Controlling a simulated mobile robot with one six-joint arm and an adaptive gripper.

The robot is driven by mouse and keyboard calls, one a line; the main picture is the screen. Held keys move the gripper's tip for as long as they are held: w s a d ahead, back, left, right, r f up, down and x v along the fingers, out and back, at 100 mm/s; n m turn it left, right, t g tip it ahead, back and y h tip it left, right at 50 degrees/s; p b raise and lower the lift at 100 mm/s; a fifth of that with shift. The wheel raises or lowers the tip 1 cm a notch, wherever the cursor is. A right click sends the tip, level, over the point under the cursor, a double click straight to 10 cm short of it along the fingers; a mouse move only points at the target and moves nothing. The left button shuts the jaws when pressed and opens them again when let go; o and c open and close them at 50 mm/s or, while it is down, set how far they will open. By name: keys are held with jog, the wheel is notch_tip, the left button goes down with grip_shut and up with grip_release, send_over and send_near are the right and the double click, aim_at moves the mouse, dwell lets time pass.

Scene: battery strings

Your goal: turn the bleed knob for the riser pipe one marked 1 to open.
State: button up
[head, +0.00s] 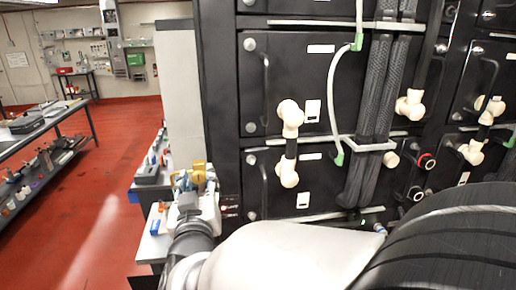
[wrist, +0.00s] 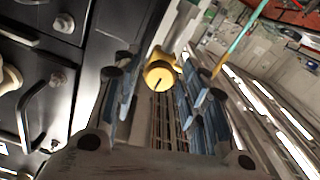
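A yellow knob (wrist: 160,76) with a dark line on its face shows in the wrist view, near the far ends of my fingers. My gripper (wrist: 160,88) is open, with one blue-grey finger to the left of the knob and one to the right. Gaps show between the knob and both fingers, so it does not look gripped. In the head view my gripper (head: 193,182) is beside the black cabinet's left edge, with yellow parts (head: 199,167) just behind it. I cannot read a number 1 or an open mark, and the riser pipe is not clearly identifiable.
The black battery cabinet (head: 285,75) with handles, cream connectors and thick cables fills the right side. A small shelf with tools (head: 150,172) stands left of my gripper. A long workbench (head: 45,130) is at far left; red floor (head: 105,190) between is clear.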

jog(key=shift+o, duration=0.3)
jog(key=v, duration=1.2)
jog(key=shift+f, duration=0.1)
jog(key=d+f+g+y+b, duration=0.1)
jog(key=d+f+g+b, duration=0.55)
jog(key=d+f, duration=0.35)
jog(key=s+d+f+m+g+h+b, duration=0.2)
jog(key=s+d+f+g, duration=0.1)
jog(key=s+d+f, duration=0.2)
jog(key=s+d+f+m+g+h+b, duration=0.3)
jog(key=s+d+f, duration=0.3)
jog(key=s+d, duration=0.4)
jog(key=d, duration=0.3)
jog(key=shift+d+f, duration=0.25)
jog(key=shift+f, duration=0.05)
